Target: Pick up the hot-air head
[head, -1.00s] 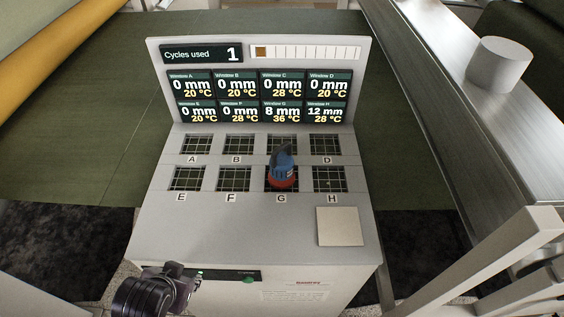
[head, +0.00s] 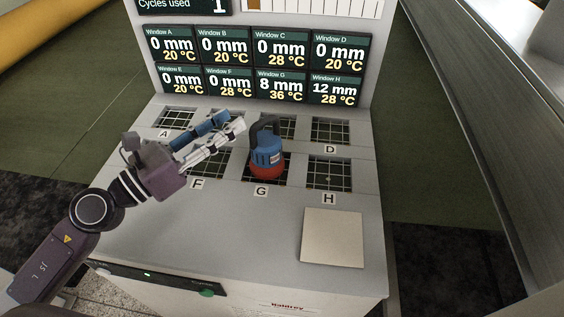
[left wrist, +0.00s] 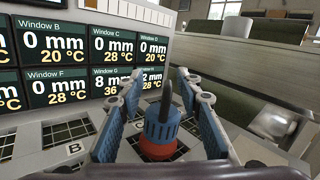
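The hot-air head (head: 267,152) is a blue body with a red base and a dark looped handle on top. It stands upright on the grid window G of the grey test stand. My left gripper (head: 231,122) is open and empty, to the left of the hot-air head, with its fingers pointing toward the upper handle area. In the left wrist view the hot-air head (left wrist: 160,128) appears between the two spread blue-faced fingers; whether they reach around it I cannot tell. My right gripper is not in view.
The stand's display panel (head: 254,68) rises behind the grid windows. A pale square pad (head: 332,237) lies at the front right of the stand. Grid window H (head: 329,175) beside the hot-air head is bare. A metal rail (head: 480,110) runs along the right.

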